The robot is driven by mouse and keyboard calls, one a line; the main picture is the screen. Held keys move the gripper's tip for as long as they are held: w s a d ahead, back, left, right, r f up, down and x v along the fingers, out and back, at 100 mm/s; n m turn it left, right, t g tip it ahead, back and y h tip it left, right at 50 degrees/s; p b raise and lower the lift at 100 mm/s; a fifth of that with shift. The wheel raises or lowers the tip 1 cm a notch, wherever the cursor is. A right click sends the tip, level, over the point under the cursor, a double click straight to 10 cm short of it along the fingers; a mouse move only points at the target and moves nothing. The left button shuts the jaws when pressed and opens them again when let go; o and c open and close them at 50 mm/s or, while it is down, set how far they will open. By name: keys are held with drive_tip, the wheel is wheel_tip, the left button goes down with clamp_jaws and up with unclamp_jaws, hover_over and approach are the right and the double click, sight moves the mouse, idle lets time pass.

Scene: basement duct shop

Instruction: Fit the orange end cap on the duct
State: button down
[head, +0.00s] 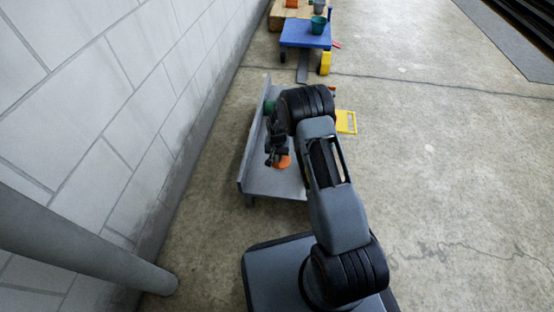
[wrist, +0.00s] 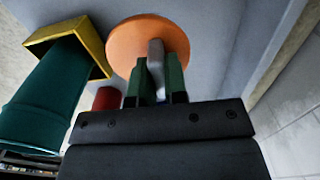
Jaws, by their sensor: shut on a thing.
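The orange end cap (wrist: 125,42) is a round disc with a grey grip tab (wrist: 156,58) standing from its face. My gripper (wrist: 157,88) is shut on this tab. In the head view the cap (head: 284,162) shows beside my gripper (head: 275,158), over the grey bench. The duct (wrist: 45,98) is a dark green tube with a square yellow flange (wrist: 95,45) at its end, left of the cap in the wrist view and apart from it.
A red cylindrical thing (wrist: 106,98) is between the duct and my gripper. The grey bench (head: 262,182) stands close to the block wall (head: 130,100). A yellow frame (head: 346,122) is right of the bench. A blue cart (head: 305,38) stands farther back. The floor at right is clear.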

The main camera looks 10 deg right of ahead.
drive_tip(key=s+d+r+n+p, duration=0.1)
drive_tip(key=s+r+n, duration=0.1)
drive_tip(key=s+r, duration=0.45)
drive_tip(key=s+d+r+n+p, duration=0.1)
drive_tip(key=s+r+n, duration=0.15)
drive_tip(key=r, duration=0.65)
drive_tip(key=w+d+m+p, duration=0.3)
drive_tip(key=d+m, duration=0.2)
drive_tip(key=d, duration=0.3)
drive_tip(key=w+d+m+p, duration=0.3)
drive_tip(key=w+d+m, duration=0.1)
drive_tip(key=d, duration=0.4)
drive_tip(key=shift+s+a+f+b, duration=0.1)
drive_tip(key=shift+a+f+b, duration=0.05)
drive_tip(key=shift+f+b, duration=1.05)
drive_tip(key=shift+s+a+f+b, duration=0.1)
drive_tip(key=shift+f+b, duration=0.75)
drive_tip(key=shift+f, duration=0.55)
drive_tip(key=shift+f+b, duration=0.3)
drive_tip(key=shift+f, duration=0.35)
drive_tip(key=c, duration=1.4)
unclamp_jaws()
drive_tip(key=shift+r, duration=0.15)
wheel_tip(320, 180, up, 11)
drive_tip(key=p, duration=0.7)
drive_tip(key=shift+p, duration=0.4)
